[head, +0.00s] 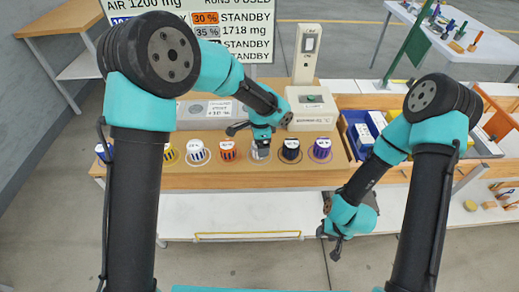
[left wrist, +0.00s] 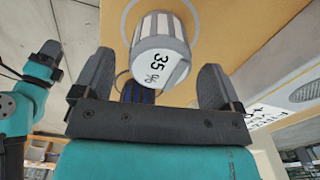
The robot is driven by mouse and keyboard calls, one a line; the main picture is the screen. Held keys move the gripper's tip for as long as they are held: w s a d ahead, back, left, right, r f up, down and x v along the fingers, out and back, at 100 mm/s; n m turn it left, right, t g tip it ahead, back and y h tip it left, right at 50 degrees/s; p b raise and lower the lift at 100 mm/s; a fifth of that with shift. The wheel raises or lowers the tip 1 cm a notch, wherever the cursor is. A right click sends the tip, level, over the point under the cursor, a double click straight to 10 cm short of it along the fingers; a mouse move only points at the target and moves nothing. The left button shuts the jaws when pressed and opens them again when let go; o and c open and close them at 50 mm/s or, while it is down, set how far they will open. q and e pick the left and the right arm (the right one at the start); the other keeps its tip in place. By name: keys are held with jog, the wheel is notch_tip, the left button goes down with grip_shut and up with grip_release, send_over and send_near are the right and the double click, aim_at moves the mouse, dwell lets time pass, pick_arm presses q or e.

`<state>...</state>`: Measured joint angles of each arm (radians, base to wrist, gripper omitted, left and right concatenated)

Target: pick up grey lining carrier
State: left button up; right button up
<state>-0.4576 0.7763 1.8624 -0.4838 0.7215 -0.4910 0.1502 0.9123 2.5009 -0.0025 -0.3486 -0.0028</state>
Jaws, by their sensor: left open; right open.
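The grey lining carrier (head: 260,151) stands on the wooden bench in a row of carriers, partly hidden under my left gripper (head: 262,130). In the left wrist view, a grey-and-white ribbed carrier (left wrist: 158,28) with a white lid marked 35 shows just beyond the open left fingers (left wrist: 155,80), roughly between them. The fingers do not appear to touch it. My right gripper (head: 333,241) is open and empty, low in front of the bench at the right.
An orange carrier (head: 228,151) and a black carrier (head: 291,151) flank the grey one. White-blue (head: 197,153) and purple (head: 321,149) carriers stand farther out. A pale machine (head: 311,108) stands behind. A blue bin (head: 360,133) is at the right.

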pick_arm(q)
jog(key=shift+a+f, duration=0.1)
jog(key=shift+f, duration=1.75)
jog(key=shift+c, duration=0.4)
jog(key=c, duration=1)
jog(key=shift+o, duration=0.2)
jog(key=shift+r, duration=0.1)
jog(key=shift+r, duration=0.45)
notch_tip(320, 180, up, 3)
jog(key=shift+f, duration=0.1)
jog(key=s+r, duration=0.1)
jog(key=s, duration=1.5)
jog(key=shift+d, duration=0.3)
